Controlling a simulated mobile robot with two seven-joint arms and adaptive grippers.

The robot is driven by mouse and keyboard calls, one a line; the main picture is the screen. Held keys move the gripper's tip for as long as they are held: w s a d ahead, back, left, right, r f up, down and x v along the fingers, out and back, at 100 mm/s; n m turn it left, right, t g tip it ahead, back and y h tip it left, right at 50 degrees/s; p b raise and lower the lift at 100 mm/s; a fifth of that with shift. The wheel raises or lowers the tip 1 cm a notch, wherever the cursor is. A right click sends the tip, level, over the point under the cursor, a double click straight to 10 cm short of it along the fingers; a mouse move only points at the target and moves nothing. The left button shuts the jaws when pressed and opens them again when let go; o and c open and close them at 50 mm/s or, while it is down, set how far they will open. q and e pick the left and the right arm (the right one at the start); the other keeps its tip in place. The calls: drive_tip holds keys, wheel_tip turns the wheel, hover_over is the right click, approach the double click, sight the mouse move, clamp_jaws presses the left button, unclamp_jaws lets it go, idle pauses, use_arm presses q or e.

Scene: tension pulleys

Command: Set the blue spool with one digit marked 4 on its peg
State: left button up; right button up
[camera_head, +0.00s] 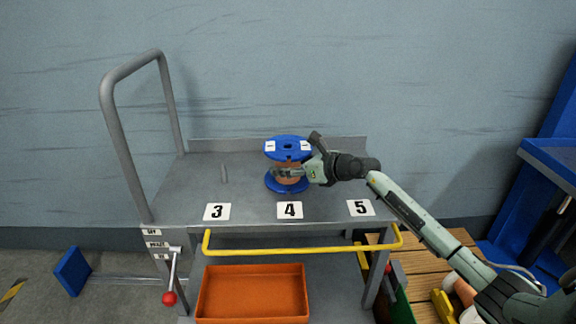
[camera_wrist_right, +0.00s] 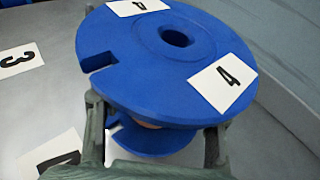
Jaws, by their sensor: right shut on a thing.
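The blue spool (camera_head: 285,154) stands upright on the grey cart top, behind the label 4 (camera_head: 290,210). In the right wrist view its blue top flange (camera_wrist_right: 165,75) has a centre hole, a notch and white labels marked 4. My right gripper (camera_head: 290,172) is shut around the spool's brownish core, between the two flanges; its fingers (camera_wrist_right: 155,140) also show in the right wrist view. A short grey peg (camera_head: 224,174) stands behind the label 3 (camera_head: 217,211). The peg at 4 is not visible, so I cannot tell whether the spool is around it. My left gripper is out of view.
The label 5 (camera_head: 360,208) is at the cart's right. A grey handle (camera_head: 108,95) rises at the left and a yellow rail (camera_head: 300,250) runs along the front. An orange bin (camera_head: 252,293) is below. The cart top around the left peg is clear.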

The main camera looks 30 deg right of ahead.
drive_tip(key=shift+s+f, duration=0.1)
drive_tip(key=shift+f, duration=0.25)
drive_tip(key=o, duration=1.8)
drive_tip(key=shift+c, duration=0.2)
drive_tip(key=v, duration=1.2)
drive_tip(key=shift+r, duration=0.1)
